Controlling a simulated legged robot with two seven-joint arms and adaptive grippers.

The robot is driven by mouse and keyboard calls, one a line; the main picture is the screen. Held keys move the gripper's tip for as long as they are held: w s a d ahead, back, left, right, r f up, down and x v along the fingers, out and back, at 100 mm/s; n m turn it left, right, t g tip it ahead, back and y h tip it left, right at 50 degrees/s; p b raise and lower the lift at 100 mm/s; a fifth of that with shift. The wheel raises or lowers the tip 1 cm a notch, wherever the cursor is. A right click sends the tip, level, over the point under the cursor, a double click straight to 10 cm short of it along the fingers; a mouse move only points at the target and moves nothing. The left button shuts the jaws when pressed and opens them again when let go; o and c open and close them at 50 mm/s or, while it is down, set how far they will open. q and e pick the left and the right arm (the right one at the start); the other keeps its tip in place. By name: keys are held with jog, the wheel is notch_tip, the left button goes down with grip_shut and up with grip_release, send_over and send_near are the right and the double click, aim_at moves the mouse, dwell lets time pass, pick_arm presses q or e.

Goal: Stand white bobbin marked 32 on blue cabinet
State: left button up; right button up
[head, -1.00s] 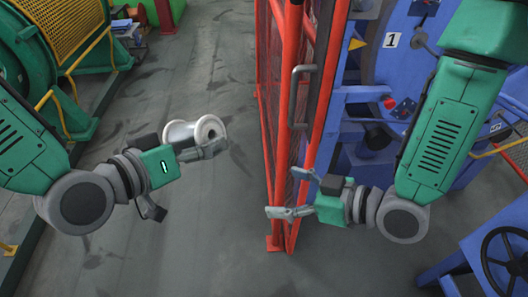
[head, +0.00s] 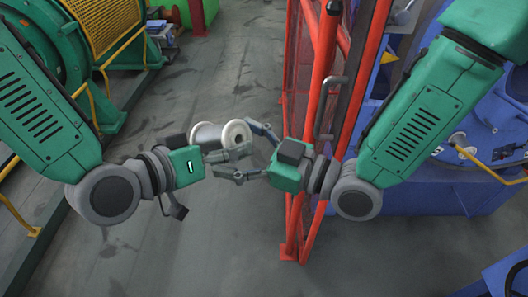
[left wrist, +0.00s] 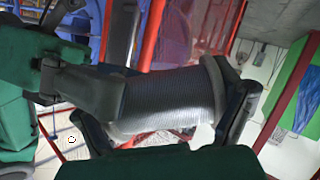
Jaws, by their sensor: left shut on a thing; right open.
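A white bobbin (head: 222,133) is held on its side in my left gripper (head: 228,151), in front of me and above the floor. In the left wrist view the bobbin (left wrist: 172,97) lies across the jaws, its wound barrel and right flange showing. No number is readable on it. My right gripper (head: 240,150) is open, with its fingers pointing left around the bobbin's right end. I cannot tell whether they touch it. In the left wrist view a dark finger overlaps the bobbin's left end. I cannot make out which blue thing is the cabinet.
A red-framed mesh guard (head: 327,60) with a grey handle stands close behind my right gripper. Blue machinery (head: 475,140) is at right, and a green machine with a yellow mesh guard (head: 105,25) at far left. Grey floor (head: 215,75) between them is clear.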

jog(key=shift+x, duration=1.25)
jog(key=c, duration=1.6)
pick_arm(q)
jog(key=o, duration=1.5)
pick_arm(e)
jog(key=shift+c, duration=0.9)
pick_arm(q)
jog(key=shift+o, duration=0.2)
jog(key=shift+r, duration=0.1)
